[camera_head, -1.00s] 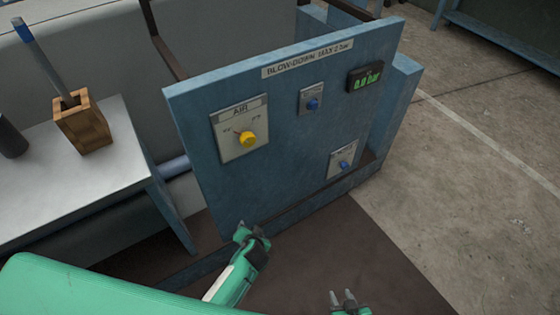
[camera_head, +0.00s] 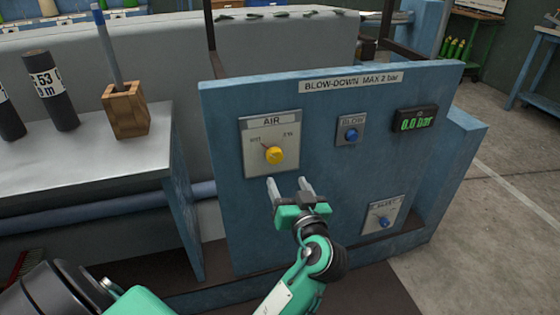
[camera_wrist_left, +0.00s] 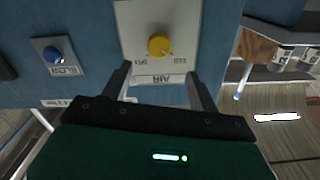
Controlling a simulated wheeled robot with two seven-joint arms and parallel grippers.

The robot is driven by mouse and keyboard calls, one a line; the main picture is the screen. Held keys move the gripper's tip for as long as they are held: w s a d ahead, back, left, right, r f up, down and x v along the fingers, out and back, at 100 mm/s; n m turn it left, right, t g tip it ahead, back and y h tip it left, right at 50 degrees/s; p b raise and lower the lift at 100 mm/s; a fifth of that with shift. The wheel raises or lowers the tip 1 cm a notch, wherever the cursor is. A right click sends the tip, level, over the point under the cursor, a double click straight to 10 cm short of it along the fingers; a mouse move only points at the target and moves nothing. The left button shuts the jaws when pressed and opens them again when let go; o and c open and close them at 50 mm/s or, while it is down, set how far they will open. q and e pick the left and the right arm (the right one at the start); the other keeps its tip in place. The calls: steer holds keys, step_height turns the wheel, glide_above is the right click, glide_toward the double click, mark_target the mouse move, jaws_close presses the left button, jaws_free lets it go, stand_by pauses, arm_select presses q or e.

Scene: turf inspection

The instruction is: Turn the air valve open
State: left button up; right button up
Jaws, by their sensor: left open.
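The air valve is a yellow knob (camera_head: 274,155) on a pale plate labelled AIR (camera_head: 257,172), on the upper left of the blue panel (camera_head: 330,205). My left gripper (camera_head: 289,186) is open and empty, in front of the panel just below the knob in the head view. In the left wrist view the knob (camera_wrist_left: 159,46) and its plate appear upside down, beyond the two spread fingers (camera_wrist_left: 160,85). The fingers are apart from the knob. The digital gauge (camera_head: 415,121) reads 0.0 bar. My right gripper is not in view.
A blue BLOW button (camera_head: 351,135) sits right of the AIR plate, and another blue knob (camera_head: 383,221) is lower right on the panel. A table (camera_head: 60,175) at left holds a wooden block (camera_head: 126,112) and dark cylinders (camera_head: 52,92). Open floor (camera_head: 465,230) lies to the right.

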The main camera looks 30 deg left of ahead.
mark_target(276, 159)
arm_select(q)
steer(key=x, duration=1.1)
steer(key=shift+w+a+b, duration=0.1)
steer(key=shift+w+b, duration=0.05)
steer(key=shift+b, duration=0.15)
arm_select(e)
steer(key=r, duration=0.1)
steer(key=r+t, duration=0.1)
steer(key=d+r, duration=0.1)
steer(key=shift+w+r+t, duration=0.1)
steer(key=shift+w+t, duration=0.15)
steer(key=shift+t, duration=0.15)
